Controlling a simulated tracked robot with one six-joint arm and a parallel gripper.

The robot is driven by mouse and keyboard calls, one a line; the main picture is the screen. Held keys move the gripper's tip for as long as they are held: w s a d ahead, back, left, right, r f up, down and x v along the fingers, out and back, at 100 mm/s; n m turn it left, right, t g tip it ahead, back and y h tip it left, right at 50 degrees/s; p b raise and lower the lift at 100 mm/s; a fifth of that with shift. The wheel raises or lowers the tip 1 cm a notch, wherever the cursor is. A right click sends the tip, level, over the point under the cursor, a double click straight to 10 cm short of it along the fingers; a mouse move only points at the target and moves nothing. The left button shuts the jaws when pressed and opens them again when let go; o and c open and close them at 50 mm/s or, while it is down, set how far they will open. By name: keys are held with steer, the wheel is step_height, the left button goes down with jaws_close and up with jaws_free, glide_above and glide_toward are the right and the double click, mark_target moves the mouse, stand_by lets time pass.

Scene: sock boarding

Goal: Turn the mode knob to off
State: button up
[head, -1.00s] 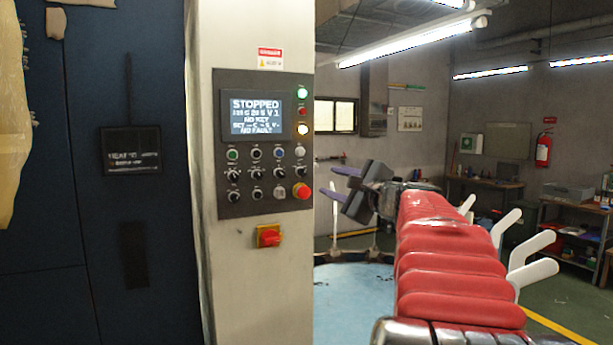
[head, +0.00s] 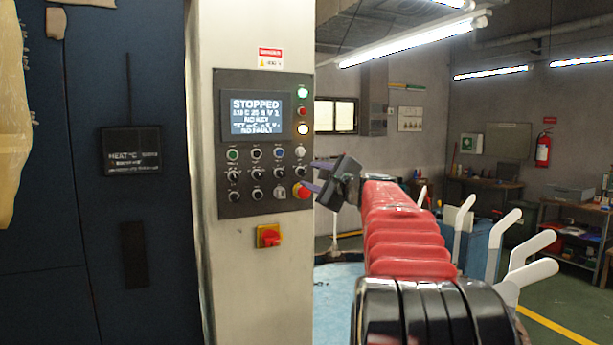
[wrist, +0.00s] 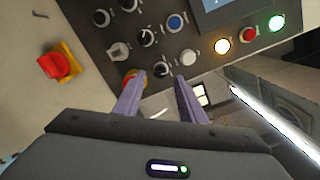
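The control panel (head: 225,120) on the pale column has several black knobs; their labels are too small to read, so I cannot tell which is the mode knob. The rightmost knob of the upper knob row (head: 300,171) also shows in the wrist view (wrist: 161,69), just beyond my fingertips and between them in the picture. Another black knob (wrist: 148,38) sits beside it. My gripper (head: 312,177) is at the panel's right edge, its two purple fingers apart and empty; it also shows in the wrist view (wrist: 156,82). Contact with the panel is not visible.
A red emergency button (head: 302,191) sits under that knob, partly behind my left finger in the wrist view. A white button (wrist: 187,57) and grey switch (wrist: 119,50) are close. A red-yellow rotary switch (head: 269,236) is below the panel. The display (head: 257,116) reads STOPPED.

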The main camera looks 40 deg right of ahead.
mark_target(305, 174)
steer(key=shift+x, duration=1.75)
jaws_close()
